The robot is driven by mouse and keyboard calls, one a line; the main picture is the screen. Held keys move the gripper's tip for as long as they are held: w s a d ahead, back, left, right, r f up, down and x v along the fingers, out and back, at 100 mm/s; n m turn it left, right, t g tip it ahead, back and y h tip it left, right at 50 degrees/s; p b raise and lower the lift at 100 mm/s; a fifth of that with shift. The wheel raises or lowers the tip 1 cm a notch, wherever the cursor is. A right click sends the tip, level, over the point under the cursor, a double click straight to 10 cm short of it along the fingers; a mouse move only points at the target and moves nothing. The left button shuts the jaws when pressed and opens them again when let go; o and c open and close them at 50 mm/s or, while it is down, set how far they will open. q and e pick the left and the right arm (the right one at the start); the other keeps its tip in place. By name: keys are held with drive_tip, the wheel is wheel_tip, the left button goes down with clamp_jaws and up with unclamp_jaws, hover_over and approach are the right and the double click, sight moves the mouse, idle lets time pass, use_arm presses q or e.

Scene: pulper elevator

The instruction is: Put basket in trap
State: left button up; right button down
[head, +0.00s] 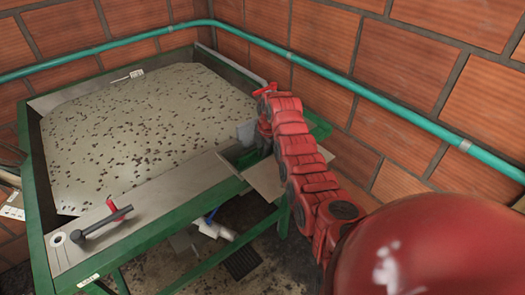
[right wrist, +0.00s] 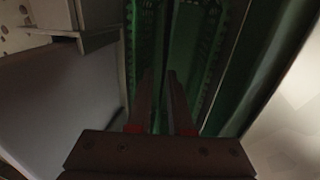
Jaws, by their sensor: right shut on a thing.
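My right gripper (right wrist: 158,75) shows in the right wrist view, its two dark fingers close around a thin dark green part (right wrist: 157,100). I cannot tell for sure whether this part belongs to the basket. In the head view my red right arm reaches to the tank's right side, and its fingers are hidden there. A small grey box-like piece (head: 246,132) sits at the tank's right edge beside the arm; I cannot tell if it is the trap. No basket can be made out clearly. My left gripper is not in view.
A green-framed tank (head: 165,232) holds murky water with many dark floating bits. A grey and red handle (head: 105,220) lies at its front left corner. A teal pipe (head: 400,105) runs along the brick walls (head: 335,40). A flat light panel (head: 262,180) juts out at right.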

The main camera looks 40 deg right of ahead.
drive_tip(key=shift+f, duration=0.2)
drive_tip(key=c, duration=0.8)
unclamp_jaws()
drive_tip(key=shift+r, duration=0.1)
